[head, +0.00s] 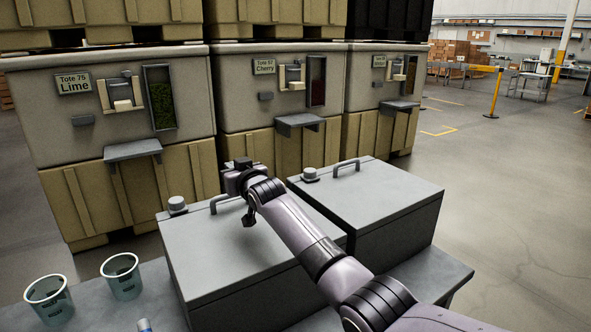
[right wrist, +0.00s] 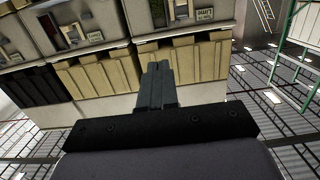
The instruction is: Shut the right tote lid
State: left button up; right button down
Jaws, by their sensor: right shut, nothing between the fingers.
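Two grey lidded totes stand side by side. The right tote (head: 395,225) has its lid (head: 385,187) lying flat, with a handle (head: 346,165) and a round knob (head: 310,173) at its far edge. The left tote (head: 225,290) also has its lid (head: 205,243) lying flat, with a similar handle (head: 217,207). My right arm reaches across the left tote. My right gripper (head: 236,176) is above the far edge of that tote, left of the right tote. In the right wrist view its fingers (right wrist: 158,85) are together and empty. My left gripper is not in view.
Large beige bins stand behind, labelled Lime (head: 74,84) and Cherry (head: 264,67), with small shelves (head: 133,149) jutting out. Two clear cups (head: 121,276) stand on the bench (head: 84,308) at lower left. Open floor (head: 530,190) lies to the right.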

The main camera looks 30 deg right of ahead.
aim_at(233, 210)
jog(key=shift+w+a+f+g+b, duration=0.1)
jog(key=shift+w+f+g+b, duration=0.35)
jog(key=shift+f, duration=0.45)
jog(key=shift+w+f+g+b, duration=0.3)
jog(key=shift+w+f+g, duration=0.15)
jog(key=shift+f, duration=0.45)
jog(key=shift+w+a+f+g+b, duration=0.1)
jog(key=shift+w+f+g+b, duration=0.35)
jog(key=shift+f, duration=0.45)
jog(key=shift+s, duration=0.15)
jog(key=shift+p+v, duration=1.05)
jog(key=shift+v, duration=2.45)
